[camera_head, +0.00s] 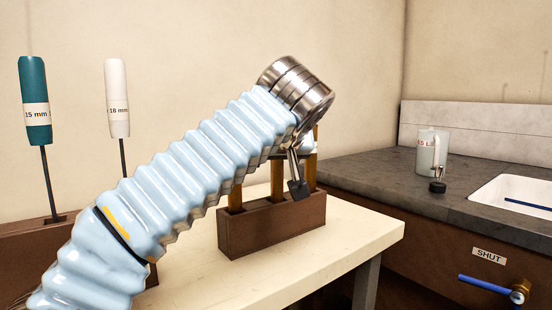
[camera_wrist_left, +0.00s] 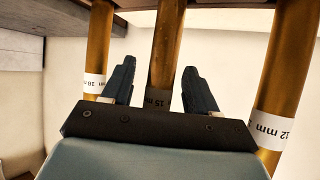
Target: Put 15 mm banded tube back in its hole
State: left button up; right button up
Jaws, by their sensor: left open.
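The 15 mm banded tube (camera_wrist_left: 166,45) is a brass tube with a grey label band, in the middle of three in the left wrist view. My left gripper (camera_wrist_left: 160,68) is open, with one dark finger on each side of this tube in the picture; I see no clear contact. In the head view the gripper (camera_head: 298,187) points down in front of the brown block (camera_head: 272,228). A middle brass tube (camera_head: 277,180) stands upright in that block there, its upper part hidden by my arm. The hole itself is hidden.
The 18 mm tube (camera_wrist_left: 97,45) and 12 mm tube (camera_wrist_left: 284,70) flank the gripper closely. Teal (camera_head: 35,95) and white (camera_head: 117,95) handled tools stand at left. The pale bench (camera_head: 350,240) is clear in front. A jug (camera_head: 431,153) stands near the sink (camera_head: 520,192).

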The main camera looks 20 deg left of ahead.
pick_arm(q)
notch_tip(320, 180, up, 7)
jog(key=p, duration=0.4)
jog(key=shift+f, duration=0.1)
